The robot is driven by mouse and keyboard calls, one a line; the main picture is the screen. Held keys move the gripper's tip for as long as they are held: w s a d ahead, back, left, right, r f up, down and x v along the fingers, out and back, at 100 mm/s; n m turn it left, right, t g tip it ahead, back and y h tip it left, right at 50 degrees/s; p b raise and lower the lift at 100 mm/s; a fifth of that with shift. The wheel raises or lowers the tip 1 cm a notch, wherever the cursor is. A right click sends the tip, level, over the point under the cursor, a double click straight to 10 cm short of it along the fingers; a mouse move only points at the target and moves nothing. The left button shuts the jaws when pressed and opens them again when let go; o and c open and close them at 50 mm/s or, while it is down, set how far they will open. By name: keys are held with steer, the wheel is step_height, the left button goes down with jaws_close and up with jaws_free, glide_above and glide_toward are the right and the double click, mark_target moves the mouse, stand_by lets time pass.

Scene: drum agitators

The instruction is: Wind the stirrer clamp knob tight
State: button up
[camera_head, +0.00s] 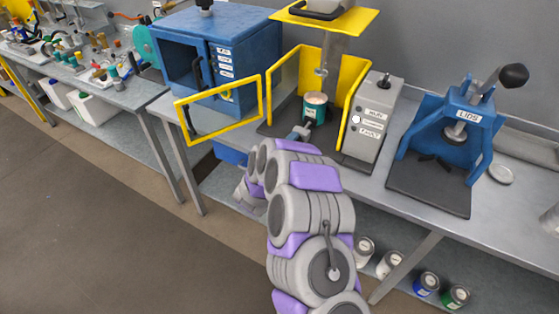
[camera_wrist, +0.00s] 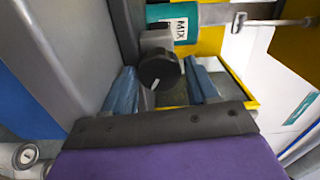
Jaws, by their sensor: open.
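The black clamp knob (camera_wrist: 159,70) shows in the wrist view with a pale mark on its face. It sits beside a teal can (camera_wrist: 172,24) labelled MIX. My gripper (camera_wrist: 160,80) is open, with one blue finger on each side of the knob and visible gaps between. In the head view my gripper (camera_head: 300,132) reaches in at the front of the stirrer, just below the teal can (camera_head: 315,108). The stirrer shaft (camera_head: 321,72) comes down above the can. I cannot make out the knob in the head view.
A yellow guard frame (camera_head: 222,108) stands swung out to the left. A yellow panel (camera_head: 350,82) and a grey control box (camera_head: 372,118) stand close on the right. A blue cabinet (camera_head: 225,50) is at left, a blue lid press (camera_head: 450,125) farther right.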

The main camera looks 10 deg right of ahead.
steer(key=n+p, duration=0.2)
steer(key=shift+s+d+p, duration=0.1)
steer(key=shift+p, duration=0.2)
steer(key=n+p, duration=0.6)
steer(key=p, duration=0.1)
steer(key=shift+d, duration=0.15)
steer(key=n+p, duration=0.2)
steer(key=n, duration=0.1)
steer(key=shift+r+n, duration=0.1)
steer(key=shift+n, duration=0.2)
steer(key=n, duration=0.4)
steer(key=shift+w+a+p, duration=0.2)
steer(key=shift+a+p, duration=0.05)
steer(key=shift+p, duration=0.05)
steer(key=p+v, duration=0.1)
steer(key=v, duration=1.6)
steer(key=shift+s+a, duration=0.15)
